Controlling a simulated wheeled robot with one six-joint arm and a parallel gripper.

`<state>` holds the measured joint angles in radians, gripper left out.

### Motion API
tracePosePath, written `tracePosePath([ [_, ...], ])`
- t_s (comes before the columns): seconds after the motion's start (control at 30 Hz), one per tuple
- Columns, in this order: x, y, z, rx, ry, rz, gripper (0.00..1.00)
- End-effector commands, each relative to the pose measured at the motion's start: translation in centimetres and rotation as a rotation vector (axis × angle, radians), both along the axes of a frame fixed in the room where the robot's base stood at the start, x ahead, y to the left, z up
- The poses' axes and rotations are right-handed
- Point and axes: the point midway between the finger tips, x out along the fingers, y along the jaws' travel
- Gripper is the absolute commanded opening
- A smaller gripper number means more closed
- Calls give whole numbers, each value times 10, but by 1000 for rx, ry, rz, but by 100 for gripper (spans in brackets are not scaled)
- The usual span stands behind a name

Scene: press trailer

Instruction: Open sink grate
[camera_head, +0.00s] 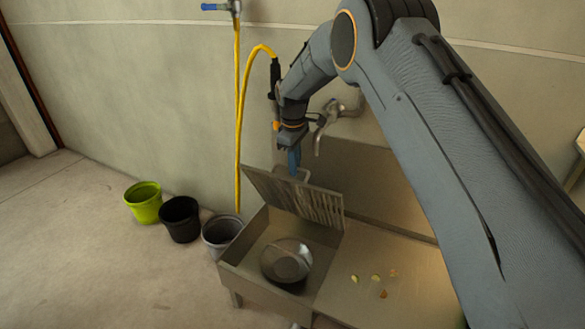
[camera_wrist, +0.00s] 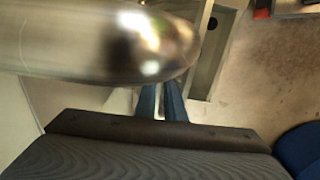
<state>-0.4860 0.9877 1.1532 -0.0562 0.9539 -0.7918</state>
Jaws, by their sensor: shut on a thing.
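The sink grate (camera_head: 296,199) is a slatted metal panel, tilted up steeply at the back of the metal sink (camera_head: 255,238). My gripper (camera_head: 293,160) is at the grate's upper edge, its blue fingers shut on what looks like the grate's handle (camera_head: 304,174). In the wrist view the two blue fingers of my gripper (camera_wrist: 160,102) point away from the camera, close together. What lies between them is hard to see there, and a large shiny metal faucet part (camera_wrist: 100,40) covers much of that view.
A round metal bowl (camera_head: 286,262) sits in the sink basin. Small food scraps (camera_head: 376,278) lie on the counter (camera_head: 345,300) to the right. The faucet (camera_head: 328,118) is close beside my wrist. A green bucket (camera_head: 144,203), a black bucket (camera_head: 181,219) and a grey bucket (camera_head: 221,233) stand left.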

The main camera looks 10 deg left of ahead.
Motion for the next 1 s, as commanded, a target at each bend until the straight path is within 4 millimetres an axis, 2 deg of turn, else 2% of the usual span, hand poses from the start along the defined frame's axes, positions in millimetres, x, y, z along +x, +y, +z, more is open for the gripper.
tracePosePath([
  [0.2, 0, 0, -3, 2, -1, -3, 0],
  [0.23, 0, 0, -3, 2, -1, -3, 14],
  [0.3, 0, 0, -3, 2, -1, -3, 26],
  [0.33, 0, 0, -3, 2, -1, -3, 28],
  [0.67, 0, 1, 2, 2, -3, 0, 28],
  [0.77, 0, 3, 12, 3, -4, 1, 28],
  [1.0, -3, 3, 51, 3, -3, 0, 28],
])
